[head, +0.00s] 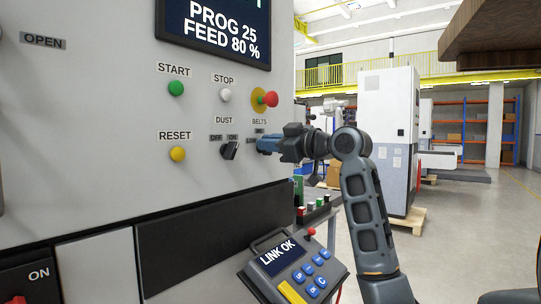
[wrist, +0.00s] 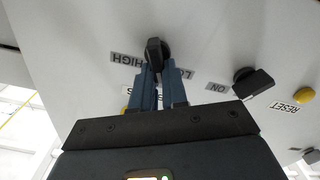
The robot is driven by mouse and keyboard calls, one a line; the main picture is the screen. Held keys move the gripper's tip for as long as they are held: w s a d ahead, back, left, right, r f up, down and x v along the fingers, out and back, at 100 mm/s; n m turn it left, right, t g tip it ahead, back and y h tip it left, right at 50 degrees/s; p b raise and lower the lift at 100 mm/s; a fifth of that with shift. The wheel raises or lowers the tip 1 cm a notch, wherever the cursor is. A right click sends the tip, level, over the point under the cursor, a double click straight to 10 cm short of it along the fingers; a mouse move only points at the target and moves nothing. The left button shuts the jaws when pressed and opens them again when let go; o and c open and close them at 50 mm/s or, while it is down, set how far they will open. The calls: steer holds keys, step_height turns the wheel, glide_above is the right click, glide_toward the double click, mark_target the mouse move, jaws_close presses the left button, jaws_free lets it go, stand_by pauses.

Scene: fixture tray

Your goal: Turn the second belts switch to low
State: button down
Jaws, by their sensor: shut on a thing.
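The belts switch is a black rotary knob (wrist: 155,50) on the pale machine panel, seen in the wrist view between labels reading HIGH and, partly covered, LOW. Its handle looks roughly upright in that picture; which label it points to I cannot tell. My gripper (wrist: 157,72) is shut on the knob, with a blue finger on each side. In the head view my gripper (head: 260,146) reaches the panel just under the BELTS label (head: 259,121) and hides the knob. I see only one switch labelled BELTS.
The black dust switch (head: 229,150) is close to the left of my gripper. A red mushroom button (head: 269,99) sits above. Stop (head: 225,95), start (head: 176,88) and reset (head: 178,153) buttons are farther left. A pendant (head: 292,268) reading LINK OK is below.

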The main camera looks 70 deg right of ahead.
steer(key=shift+w+a+f+n+b, duration=0.1)
steer(key=shift+a+n+b, duration=0.05)
steer(key=shift+n+b, duration=0.75)
steer(key=shift+a+f+n+b, duration=0.1)
steer(key=shift+n+b, duration=0.6)
steer(key=shift+n, duration=0.3)
steer(key=c, duration=1.1)
jaws_free()
steer(key=shift+c, duration=0.2)
steer(key=v, duration=0.7)
steer(key=shift+s, duration=0.4)
